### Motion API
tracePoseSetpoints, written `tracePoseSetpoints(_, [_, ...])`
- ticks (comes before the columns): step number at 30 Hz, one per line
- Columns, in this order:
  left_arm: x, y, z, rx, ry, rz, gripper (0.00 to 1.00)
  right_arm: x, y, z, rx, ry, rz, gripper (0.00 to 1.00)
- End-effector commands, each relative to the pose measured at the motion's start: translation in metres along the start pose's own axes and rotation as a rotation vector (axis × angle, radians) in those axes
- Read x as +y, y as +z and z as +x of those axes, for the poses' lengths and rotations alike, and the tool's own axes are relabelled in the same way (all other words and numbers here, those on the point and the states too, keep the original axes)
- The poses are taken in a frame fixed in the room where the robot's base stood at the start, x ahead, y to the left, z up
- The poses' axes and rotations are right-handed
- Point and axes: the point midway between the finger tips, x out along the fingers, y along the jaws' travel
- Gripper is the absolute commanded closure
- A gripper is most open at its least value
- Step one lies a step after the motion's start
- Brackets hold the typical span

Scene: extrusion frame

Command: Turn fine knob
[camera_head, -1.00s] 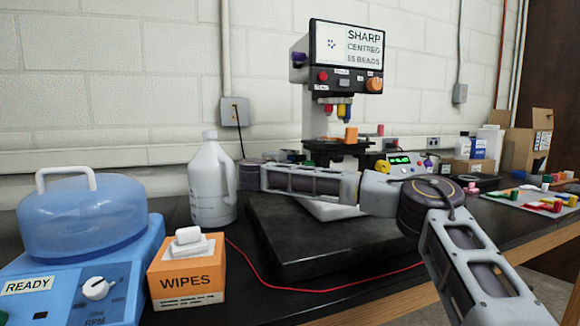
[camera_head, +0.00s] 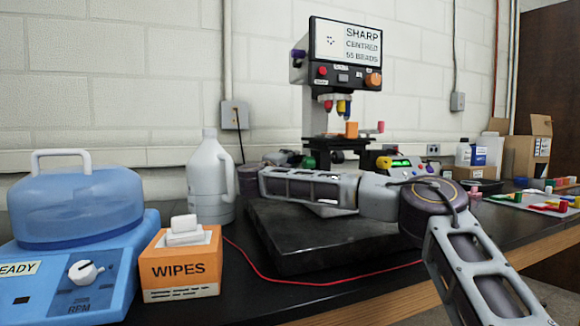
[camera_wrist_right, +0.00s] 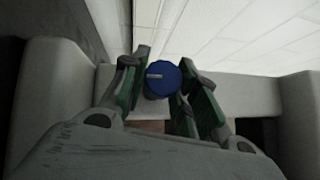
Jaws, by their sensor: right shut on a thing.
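The microscope (camera_head: 314,72) stands at the back of the bench, and its screen (camera_head: 345,42) reads "SHARP", "CENTRED" and "55 BEADS". In the right wrist view a round blue knob (camera_wrist_right: 155,84) with a pale mark on its face sits between the two green-padded fingers. My right gripper (camera_wrist_right: 163,72) is shut on this blue knob. In the head view my right arm reaches in from the lower right towards the left side of the microscope's base, where the wrist hides the knob. My left gripper is not in view.
A white jug (camera_head: 209,180), an orange wipes box (camera_head: 180,268) and a blue centrifuge (camera_head: 75,285) stand on the left. A dark slab (camera_head: 300,245) lies under my arm. A red cable (camera_head: 300,286) crosses the bench front. Cardboard boxes (camera_head: 525,150) stand at right.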

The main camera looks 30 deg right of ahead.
Motion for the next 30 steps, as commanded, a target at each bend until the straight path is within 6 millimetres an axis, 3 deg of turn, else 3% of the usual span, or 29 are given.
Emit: tracePoseSetpoints(30, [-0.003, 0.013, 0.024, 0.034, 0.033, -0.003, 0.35, 0.006, 0.001, -0.001, 0.000, -0.160, 0.157, 0.94])
